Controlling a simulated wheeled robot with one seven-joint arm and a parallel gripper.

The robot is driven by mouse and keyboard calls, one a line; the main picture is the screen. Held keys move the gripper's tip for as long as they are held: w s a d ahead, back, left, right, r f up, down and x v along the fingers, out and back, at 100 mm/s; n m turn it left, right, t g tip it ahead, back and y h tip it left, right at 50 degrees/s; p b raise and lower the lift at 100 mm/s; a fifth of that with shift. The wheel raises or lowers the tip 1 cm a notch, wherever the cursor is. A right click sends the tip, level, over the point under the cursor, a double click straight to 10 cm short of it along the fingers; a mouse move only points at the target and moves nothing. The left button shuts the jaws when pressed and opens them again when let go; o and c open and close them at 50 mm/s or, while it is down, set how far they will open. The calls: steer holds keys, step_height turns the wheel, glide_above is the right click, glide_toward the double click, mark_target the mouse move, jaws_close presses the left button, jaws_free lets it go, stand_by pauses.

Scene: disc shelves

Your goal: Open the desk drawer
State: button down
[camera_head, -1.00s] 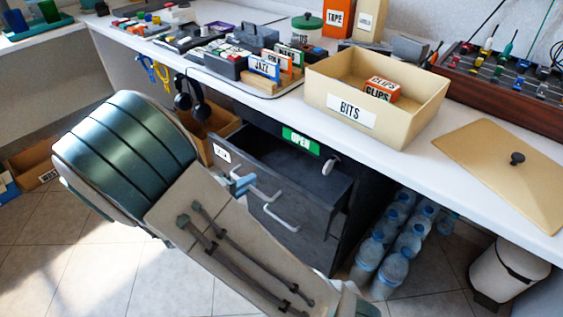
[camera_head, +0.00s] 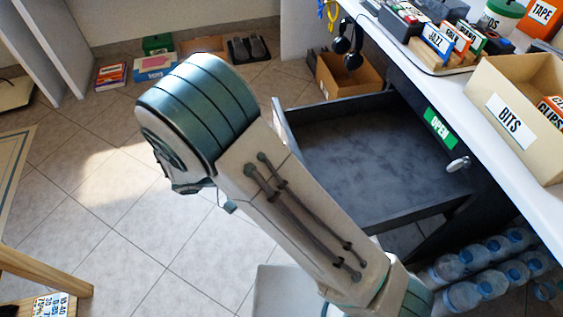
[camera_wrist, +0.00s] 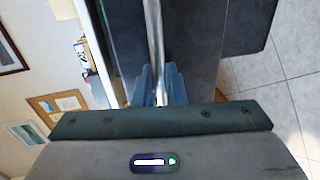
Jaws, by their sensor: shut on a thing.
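The desk drawer (camera_head: 370,150) is pulled far out from under the desk in the head view, and its dark grey inside looks empty. My arm covers part of its front. In the wrist view, my gripper (camera_wrist: 158,88) has its blue fingers shut around the drawer's metal bar handle (camera_wrist: 154,38). The dark drawer front (camera_wrist: 190,40) lies just behind the handle. In the head view, the handle and my fingertips are hidden behind my arm.
The white desktop (camera_head: 445,95) carries a BITS box (camera_head: 490,75) and labelled dividers (camera_head: 440,38). A green OPEN label (camera_head: 440,128) is on the desk's dark side. A cardboard box (camera_head: 345,75) lies beyond the drawer.

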stand_by(0.3)
steer(key=c, duration=1.6)
jaws_free()
steer(key=shift+a, duration=0.1)
steer(key=shift+c, duration=0.2)
steer(key=p+v, duration=0.3)
steer(key=v, duration=1)
steer(key=shift+a, duration=0.4)
steer(key=shift+p, duration=0.3)
